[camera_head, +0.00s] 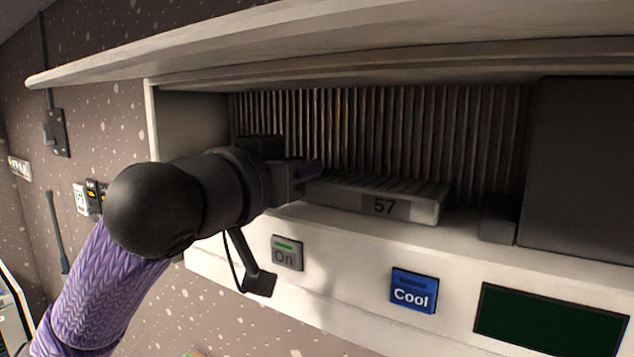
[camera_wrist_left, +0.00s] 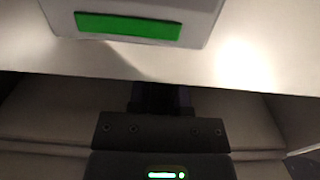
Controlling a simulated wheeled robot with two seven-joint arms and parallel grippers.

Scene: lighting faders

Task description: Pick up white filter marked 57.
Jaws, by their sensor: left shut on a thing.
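The white filter (camera_head: 427,209), with a grey label reading 57, lies flat in the recess of a white wall unit in the head view. Its ribbed top faces up. My left gripper (camera_head: 312,172) reaches in from the left and is shut on the filter's left end; the exact contact is hard to see. In the left wrist view, my left gripper's dark fingers (camera_wrist_left: 160,98) show low in the middle, and the filter cannot be made out there. My right gripper is not in view.
The unit's front carries a grey On button (camera_head: 287,253), a blue Cool button (camera_head: 413,291) and a dark green screen (camera_head: 550,322). A white shelf (camera_head: 330,38) overhangs the recess. A dark panel (camera_head: 582,165) and small dark block (camera_head: 498,224) stand right of the filter.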

